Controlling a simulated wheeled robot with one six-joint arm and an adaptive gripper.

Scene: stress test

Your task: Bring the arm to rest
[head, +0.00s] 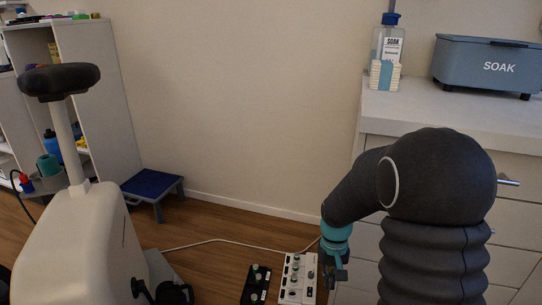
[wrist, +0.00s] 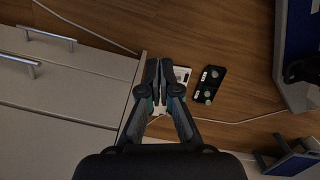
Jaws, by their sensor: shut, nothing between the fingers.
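My gripper (wrist: 160,75) is shut and empty, its two fingers pressed together in the wrist view. It points down beside the front of a white drawer cabinet (wrist: 65,102). In the head view my gripper (head: 334,270) hangs at the end of my bent dark arm, left of the cabinet (head: 440,104). It is apart from the cabinet top. Nothing is held.
A white box with knobs (head: 298,278) and a black one (head: 256,284) lie on the floor below. A blue step stool (head: 152,184) and an exercise bike (head: 75,240) stand left. A bottle (head: 388,45) and a SOAK tub (head: 488,66) stand on the cabinet.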

